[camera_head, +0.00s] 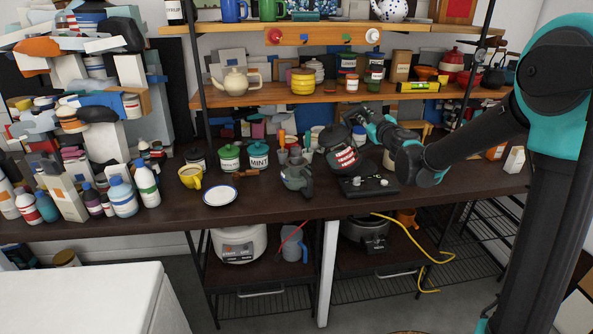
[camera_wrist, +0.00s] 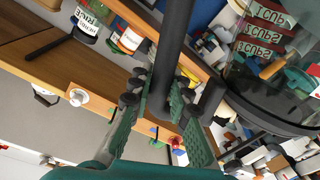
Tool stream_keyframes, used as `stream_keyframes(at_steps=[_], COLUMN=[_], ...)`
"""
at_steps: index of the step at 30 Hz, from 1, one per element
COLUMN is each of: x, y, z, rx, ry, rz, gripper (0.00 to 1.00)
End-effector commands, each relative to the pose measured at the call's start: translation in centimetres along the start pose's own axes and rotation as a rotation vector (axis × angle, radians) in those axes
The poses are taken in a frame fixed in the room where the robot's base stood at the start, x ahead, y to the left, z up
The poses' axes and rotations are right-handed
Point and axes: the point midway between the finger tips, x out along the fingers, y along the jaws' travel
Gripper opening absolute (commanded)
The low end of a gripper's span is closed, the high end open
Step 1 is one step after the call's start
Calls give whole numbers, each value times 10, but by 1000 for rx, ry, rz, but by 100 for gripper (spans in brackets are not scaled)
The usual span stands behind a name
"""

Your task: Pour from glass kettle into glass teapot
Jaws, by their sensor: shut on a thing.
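The glass kettle (camera_head: 340,150), dark with red-and-white labels, is raised above the counter and tilted. It also shows at the right of the wrist view (camera_wrist: 262,85), with upside-down cup markings. My gripper (camera_head: 364,120) is shut on its dark handle; in the wrist view the green fingers (camera_wrist: 164,95) lie on both sides of that handle. A grey see-through teapot (camera_head: 297,178), seemingly the glass teapot, stands on the counter to the kettle's left and slightly nearer the camera. I cannot make out liquid in either vessel.
A black appliance base (camera_head: 369,187) lies just below the kettle. Shelves (camera_head: 300,93) crowded with pots hang behind. The counter's front strip is mostly clear.

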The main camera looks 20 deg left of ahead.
Motion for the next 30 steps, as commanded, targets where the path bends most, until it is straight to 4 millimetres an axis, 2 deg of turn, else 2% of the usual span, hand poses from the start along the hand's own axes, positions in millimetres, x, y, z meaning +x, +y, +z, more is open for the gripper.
stream_keyframes(at_steps=[9,16,21,30], x=[0,0,0,0], y=[13,38,41,46], z=[34,50,65,74], rx=[138,318,413,488], ry=[0,2,4,6], rz=[3,4,2,1], gripper=[0,0,0,0])
